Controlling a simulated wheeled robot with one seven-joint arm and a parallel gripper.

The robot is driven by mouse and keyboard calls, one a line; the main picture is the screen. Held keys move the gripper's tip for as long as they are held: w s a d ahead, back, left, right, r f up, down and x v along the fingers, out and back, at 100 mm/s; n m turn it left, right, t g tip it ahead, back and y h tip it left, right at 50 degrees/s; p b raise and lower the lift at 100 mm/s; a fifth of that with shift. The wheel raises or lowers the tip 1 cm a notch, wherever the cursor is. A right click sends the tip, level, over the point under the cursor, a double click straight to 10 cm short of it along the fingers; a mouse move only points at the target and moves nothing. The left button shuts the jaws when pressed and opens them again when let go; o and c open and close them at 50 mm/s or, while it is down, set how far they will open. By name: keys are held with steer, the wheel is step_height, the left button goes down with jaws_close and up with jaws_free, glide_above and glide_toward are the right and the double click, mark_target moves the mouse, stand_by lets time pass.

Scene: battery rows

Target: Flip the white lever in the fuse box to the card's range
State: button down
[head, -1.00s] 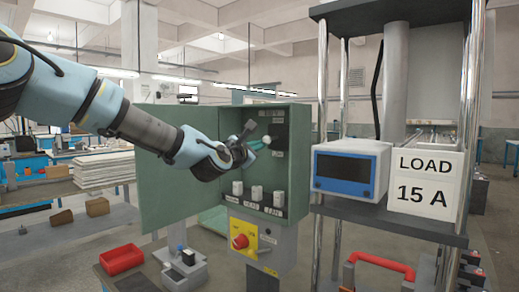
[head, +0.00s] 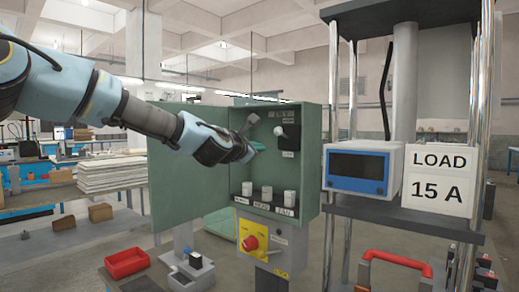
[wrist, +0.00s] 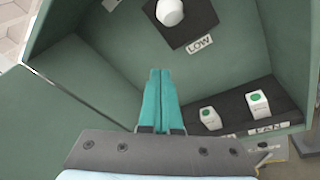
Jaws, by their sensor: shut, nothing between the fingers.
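The white lever knob (head: 279,130) sticks out from a dark plate on the back wall of the open green fuse box (head: 313,165). In the head view it shows at the plate's upper left, nearer the upper label than the lower one. In the wrist view the knob (wrist: 171,12) is at the top edge, above a label reading LOW (wrist: 199,43). The card (head: 437,182) reads LOAD 15 A. My gripper (head: 259,146) is shut and empty. Its teal fingers (wrist: 159,85) are inside the box mouth, left of and a little below the knob, apart from it.
White switches (head: 267,193) stand along the box bottom. The box door (head: 185,185) hangs open at the left, behind my arm. A yellow panel with a red knob (head: 250,242) is below. A blue-and-white meter (head: 362,168) stands right of the box.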

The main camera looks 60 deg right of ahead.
steer(key=s+a+r+b, duration=0.2)
steer(key=a+r+b, duration=0.1)
steer(key=a, duration=0.5)
steer(key=shift+a+r, duration=0.2)
steer(key=shift+r, duration=0.6)
